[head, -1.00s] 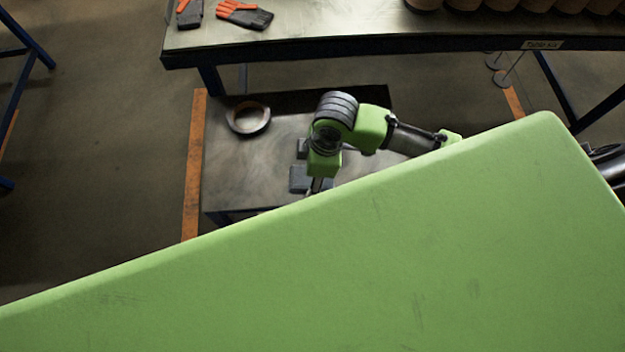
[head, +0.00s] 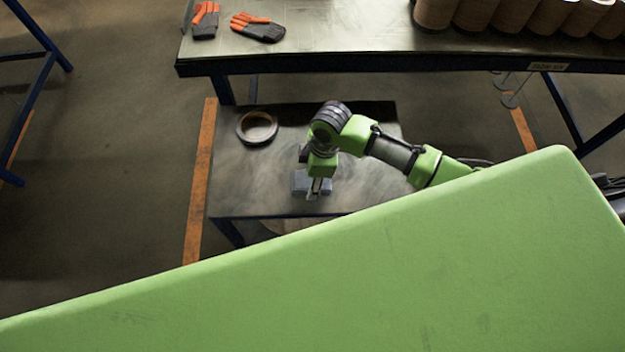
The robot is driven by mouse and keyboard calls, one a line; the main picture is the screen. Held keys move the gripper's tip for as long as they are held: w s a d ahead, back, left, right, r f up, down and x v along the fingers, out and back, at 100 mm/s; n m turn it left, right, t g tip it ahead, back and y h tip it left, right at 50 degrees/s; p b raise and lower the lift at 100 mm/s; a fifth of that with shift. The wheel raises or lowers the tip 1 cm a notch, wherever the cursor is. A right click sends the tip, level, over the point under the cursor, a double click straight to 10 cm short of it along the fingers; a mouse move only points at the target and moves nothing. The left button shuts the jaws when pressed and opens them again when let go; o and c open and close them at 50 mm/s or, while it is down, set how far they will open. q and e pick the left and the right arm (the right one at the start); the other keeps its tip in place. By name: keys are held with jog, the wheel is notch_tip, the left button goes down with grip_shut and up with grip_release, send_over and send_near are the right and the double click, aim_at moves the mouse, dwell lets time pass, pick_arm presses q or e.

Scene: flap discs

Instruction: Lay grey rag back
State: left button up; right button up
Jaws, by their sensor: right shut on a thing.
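The grey rag (head: 299,182) shows as a small blue-grey piece at the front middle of the low dark table (head: 241,192). My right gripper (head: 316,190) points down over it from above and is shut on it. The gripper and wrist hide part of the rag. I cannot tell whether the rag touches the table top. My left gripper is not in view.
A dark tape roll (head: 257,127) lies at the table's back left. Behind stands a longer bench (head: 340,45) with orange-grey gloves (head: 257,27) and several brown cylinders (head: 473,14). My green body covers the foreground.

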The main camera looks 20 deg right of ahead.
jog(key=shift+w+d+f, duration=0.25)
jog(key=shift+w+f, duration=0.5)
jog(key=shift+f, duration=0.2)
jog(key=shift+w+f, duration=0.1)
jog(key=shift+f, duration=1.5)
jog(key=shift+f, duration=0.1)
jog(key=o, duration=1)
jog(key=r, duration=0.4)
jog(key=d+r, duration=0.1)
jog(key=r, duration=0.7)
jog(key=shift+s+d, duration=0.3)
jog(key=shift+d, duration=0.1)
